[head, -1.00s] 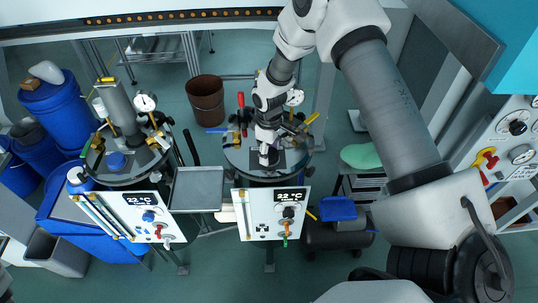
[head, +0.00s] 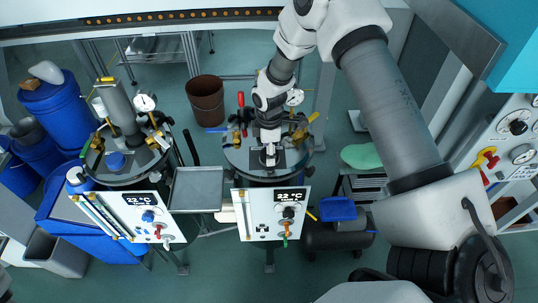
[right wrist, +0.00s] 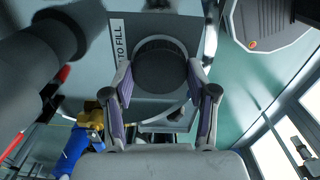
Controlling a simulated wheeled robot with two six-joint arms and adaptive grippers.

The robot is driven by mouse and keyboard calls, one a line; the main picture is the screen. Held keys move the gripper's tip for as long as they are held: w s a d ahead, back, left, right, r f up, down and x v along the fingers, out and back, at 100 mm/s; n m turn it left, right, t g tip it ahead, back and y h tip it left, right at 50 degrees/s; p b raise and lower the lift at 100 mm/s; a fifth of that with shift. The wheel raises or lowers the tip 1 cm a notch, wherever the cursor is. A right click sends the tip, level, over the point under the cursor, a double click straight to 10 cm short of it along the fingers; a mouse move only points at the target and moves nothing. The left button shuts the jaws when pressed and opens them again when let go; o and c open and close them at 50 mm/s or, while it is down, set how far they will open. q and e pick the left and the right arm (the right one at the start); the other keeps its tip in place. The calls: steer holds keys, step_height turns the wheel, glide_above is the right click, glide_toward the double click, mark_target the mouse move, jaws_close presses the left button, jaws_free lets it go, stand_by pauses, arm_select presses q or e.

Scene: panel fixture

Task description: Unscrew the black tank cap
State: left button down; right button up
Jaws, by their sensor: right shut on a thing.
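The black tank cap (right wrist: 160,66) is a round ribbed disc on the tank's grey top plate, beside a label whose readable part says "TO FILL". My right gripper (right wrist: 160,80) has its two fingers on either side of the cap and is shut on it. In the head view my right gripper (head: 269,158) reaches down onto the lid of the middle tank (head: 240,160), and the cap is mostly hidden there. My left gripper is not in view.
A pressure gauge (head: 295,97), red and yellow valve handles and pipes stand around the lid close to my right wrist. A dark pipe fills the wrist view's left side.

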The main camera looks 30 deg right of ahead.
steer(key=shift+s+f, duration=0.15)
steer(key=n, duration=0.3)
steer(key=shift+n, duration=0.3)
steer(key=shift+s+f+n, duration=0.1)
steer(key=shift+n, duration=1.5)
steer(key=n, duration=0.3)
steer(key=shift+n+b, duration=0.3)
steer(key=o, duration=1.1)
steer(key=shift+c, duration=0.2)
